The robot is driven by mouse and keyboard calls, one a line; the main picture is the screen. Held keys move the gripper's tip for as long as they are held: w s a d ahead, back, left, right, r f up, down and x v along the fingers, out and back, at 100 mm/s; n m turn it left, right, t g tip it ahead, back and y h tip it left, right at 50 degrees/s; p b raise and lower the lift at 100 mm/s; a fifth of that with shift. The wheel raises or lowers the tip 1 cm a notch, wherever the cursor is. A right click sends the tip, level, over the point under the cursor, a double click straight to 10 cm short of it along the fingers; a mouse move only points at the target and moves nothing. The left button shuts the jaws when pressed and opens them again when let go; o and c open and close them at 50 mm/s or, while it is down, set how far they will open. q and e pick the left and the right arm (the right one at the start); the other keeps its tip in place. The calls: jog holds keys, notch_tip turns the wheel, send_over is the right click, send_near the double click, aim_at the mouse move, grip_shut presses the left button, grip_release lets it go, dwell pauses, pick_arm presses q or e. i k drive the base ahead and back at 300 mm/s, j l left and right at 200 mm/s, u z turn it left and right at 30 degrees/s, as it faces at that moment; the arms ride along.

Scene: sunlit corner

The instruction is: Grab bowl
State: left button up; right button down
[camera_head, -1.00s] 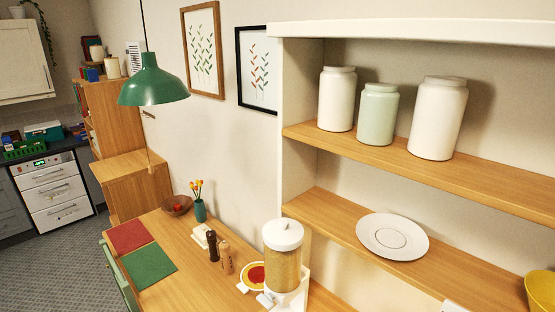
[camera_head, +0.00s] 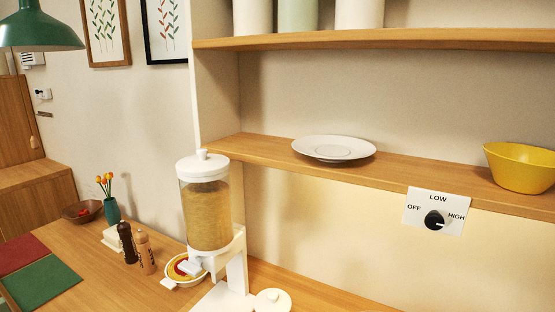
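A yellow bowl (camera_head: 521,168) stands upright on the lower wooden shelf at the right, its right side cut off by the picture edge. A brown bowl (camera_head: 82,211) with something red in it sits on the table at the far left. A small bowl with red and yellow colouring (camera_head: 183,268) is beneath the dispenser's spout, partly hidden by it. Neither of my grippers shows in the head view.
A white plate (camera_head: 333,149) lies on the lower shelf (camera_head: 420,173), with clear shelf between it and the yellow bowl. A dial panel (camera_head: 437,211) hangs at the shelf's front edge. The dispenser (camera_head: 206,207), two mills (camera_head: 146,252) and a vase (camera_head: 111,209) stand below.

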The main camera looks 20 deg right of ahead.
aim_at(524, 169)
jog(key=z, duration=1.85)
